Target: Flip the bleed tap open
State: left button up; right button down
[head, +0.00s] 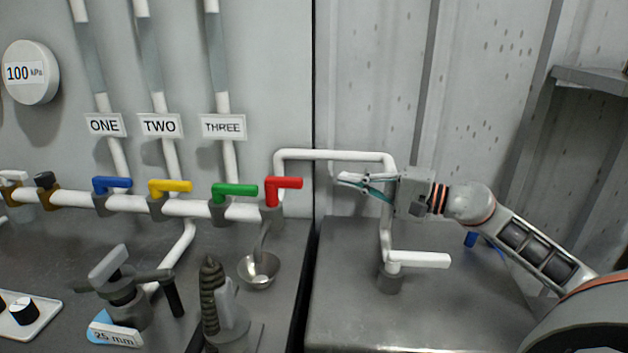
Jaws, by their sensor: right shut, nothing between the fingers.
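No label in view reads bleed. A tap with a red handle (284,184) sits at the right end of the white wall pipe. Its handle lies level and points right. A grey spout (262,242) below it leads down to a small metal cup (259,269). My right gripper (340,179) is shut and empty, pointing left. In the picture it is to the right of the red handle, apart from it, and overlaps the white pipe loop (340,155). My left gripper is out of view.
Blue (112,184), yellow (170,186) and green (235,190) handles lie along the pipe to the left. A white lever (420,259) stands on the right bench (340,315), below my right gripper. A ribbed fitting (212,290) stands at the front.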

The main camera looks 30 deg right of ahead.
aim_at(315, 172)
jog(key=p+x, duration=0.2)
jog(key=x, duration=0.5)
jog(key=shift+w+r, duration=0.1)
jog(key=shift+r, duration=0.1)
jog(key=shift+w+a+p, duration=0.5)
jog(key=shift+w, duration=0.05)
jog(key=s+a+p, duration=0.2)
jog(key=s, duration=0.1)
jog(key=shift+s+a+f, duration=0.1)
jog(key=shift+s+f, duration=0.05)
jog(key=shift+f, duration=0.05)
